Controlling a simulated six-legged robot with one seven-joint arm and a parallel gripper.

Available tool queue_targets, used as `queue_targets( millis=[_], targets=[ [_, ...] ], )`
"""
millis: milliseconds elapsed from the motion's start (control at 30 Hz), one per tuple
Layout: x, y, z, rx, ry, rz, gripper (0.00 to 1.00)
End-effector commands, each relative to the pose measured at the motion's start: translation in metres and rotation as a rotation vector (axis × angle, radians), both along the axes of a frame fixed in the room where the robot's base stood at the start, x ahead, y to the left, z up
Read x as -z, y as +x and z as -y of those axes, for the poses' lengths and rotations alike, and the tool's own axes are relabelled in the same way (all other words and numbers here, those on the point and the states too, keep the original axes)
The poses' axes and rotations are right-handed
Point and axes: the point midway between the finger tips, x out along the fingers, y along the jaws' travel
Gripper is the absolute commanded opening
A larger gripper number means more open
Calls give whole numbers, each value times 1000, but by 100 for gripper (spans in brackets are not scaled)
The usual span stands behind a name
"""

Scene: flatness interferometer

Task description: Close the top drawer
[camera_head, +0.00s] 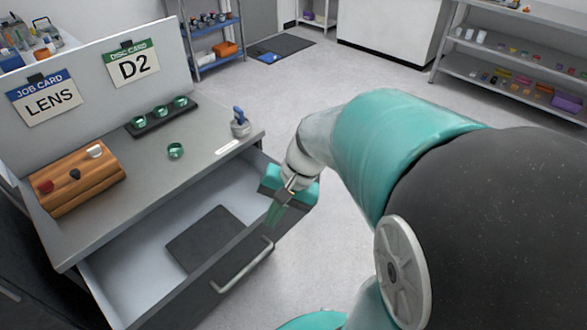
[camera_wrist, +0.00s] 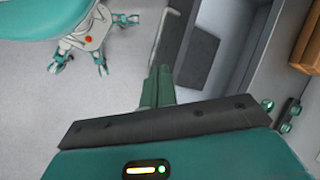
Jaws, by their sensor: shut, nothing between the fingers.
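The top drawer (camera_head: 135,262) stands pulled out of the grey cabinet, with a dark mat (camera_head: 205,240) on its floor. Its bar handle (camera_head: 243,265) runs along the dark front panel (camera_head: 215,287). My gripper (camera_head: 273,214) is shut and empty, at the right end of the drawer front in the head view. In the wrist view the shut fingers (camera_wrist: 158,88) point toward the drawer front, and the drawer's handle (camera_wrist: 166,28) and inside mat (camera_wrist: 200,55) show beyond them. I cannot tell whether the fingers touch the drawer.
The cabinet top (camera_head: 205,150) carries a wooden block (camera_head: 75,180) with small knobs, a dark rack (camera_head: 160,116) of green discs, a loose green disc (camera_head: 176,150) and a small blue-handled tool (camera_head: 240,122). Shelves (camera_head: 510,60) stand far off; the floor (camera_head: 330,200) right of the drawer is clear.

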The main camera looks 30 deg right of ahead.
Motion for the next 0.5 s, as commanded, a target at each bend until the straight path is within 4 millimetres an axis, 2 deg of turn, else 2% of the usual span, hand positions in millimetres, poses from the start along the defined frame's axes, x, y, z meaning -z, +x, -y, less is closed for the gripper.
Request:
queue_targets(
  millis=[33, 267, 500],
  targets=[
    [11, 4, 9, 69, 67, -39, 0],
    [48, 21, 47, 361, 374, -152, 0],
    [90, 33, 102, 684, 707, -198, 0]
  ],
)
